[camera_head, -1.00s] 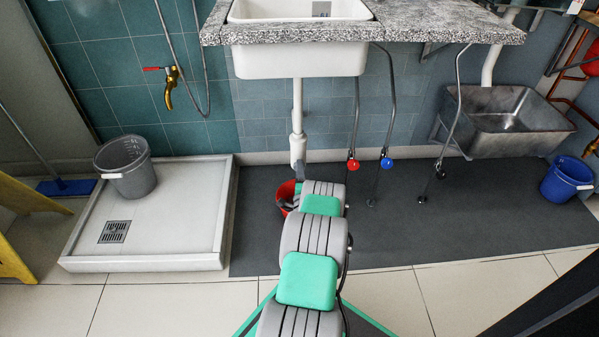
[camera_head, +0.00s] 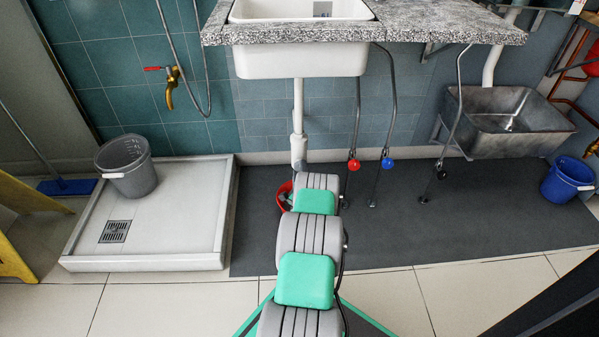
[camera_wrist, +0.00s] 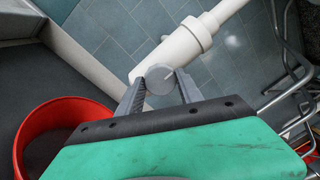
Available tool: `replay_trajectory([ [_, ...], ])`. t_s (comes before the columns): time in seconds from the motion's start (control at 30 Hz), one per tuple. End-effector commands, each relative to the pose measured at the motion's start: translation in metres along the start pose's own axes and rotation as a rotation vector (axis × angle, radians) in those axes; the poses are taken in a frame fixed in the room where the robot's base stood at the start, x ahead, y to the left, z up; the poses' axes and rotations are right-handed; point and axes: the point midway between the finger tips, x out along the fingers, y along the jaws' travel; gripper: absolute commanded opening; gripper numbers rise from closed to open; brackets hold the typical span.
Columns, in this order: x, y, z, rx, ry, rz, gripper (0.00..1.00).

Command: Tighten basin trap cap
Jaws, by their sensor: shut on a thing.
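The basin trap is a white pipe (camera_head: 298,138) running down from the white basin (camera_head: 300,60). In the wrist view the white trap (camera_wrist: 172,50) crosses the upper middle, tilted in the picture, with a wider collar on it. The round grey cap (camera_wrist: 160,79) is at its lower end. My gripper (camera_wrist: 160,88) has one finger on each side of the cap and is shut on it. In the head view my arm hides the cap and my gripper.
A red bucket (camera_wrist: 28,118) stands close beside my gripper; in the head view my arm partly covers it (camera_head: 283,197). Hoses with red and blue valve knobs (camera_head: 387,163) hang to the right. A shower tray (camera_head: 170,240) with a grey bucket (camera_head: 128,168) is left.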

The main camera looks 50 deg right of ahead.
Motion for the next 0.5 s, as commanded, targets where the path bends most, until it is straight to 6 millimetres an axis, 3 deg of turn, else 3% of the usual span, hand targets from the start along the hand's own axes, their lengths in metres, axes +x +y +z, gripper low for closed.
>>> replay_trajectory([
  [0.2,0.0028,-0.0043,0.0008,0.0,-0.003,-0.009,0.02],
  [0.23,0.0028,-0.0043,0.0008,0.0,-0.003,-0.009,0.45],
  [0.5,0.0014,-0.0018,0.0012,0.0,-0.002,-0.004,0.63],
])
